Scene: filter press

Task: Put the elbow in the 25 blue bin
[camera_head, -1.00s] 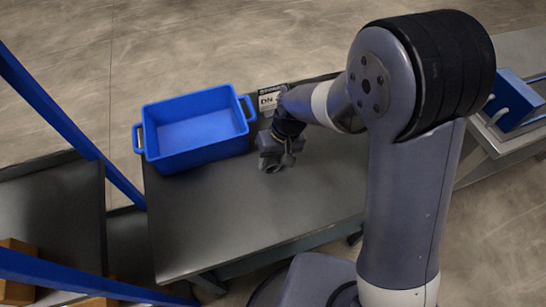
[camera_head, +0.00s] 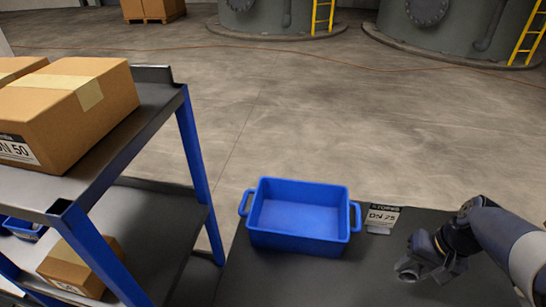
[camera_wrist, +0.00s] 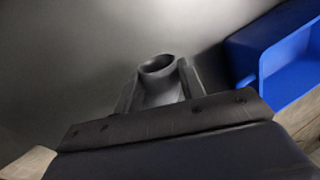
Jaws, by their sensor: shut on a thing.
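The elbow (camera_wrist: 158,68) is a grey pipe fitting with a round open end, held between the fingers of my gripper (camera_wrist: 160,88) in the wrist view. In the head view my gripper (camera_head: 432,264) is shut on the elbow (camera_head: 408,272), above the dark table to the right of the bin. The blue bin (camera_head: 300,240) stands on the table, looks empty and has a handle at each end. It also shows at the right of the wrist view (camera_wrist: 262,62). A sign (camera_head: 382,217) reading DN 25 stands just right of the bin.
A blue-framed shelf (camera_head: 195,165) with cardboard boxes (camera_head: 75,110) stands left of the table; one box is marked DN 50. The tabletop (camera_head: 335,280) in front of the bin is clear. Large tanks (camera_head: 270,12) stand far behind on open floor.

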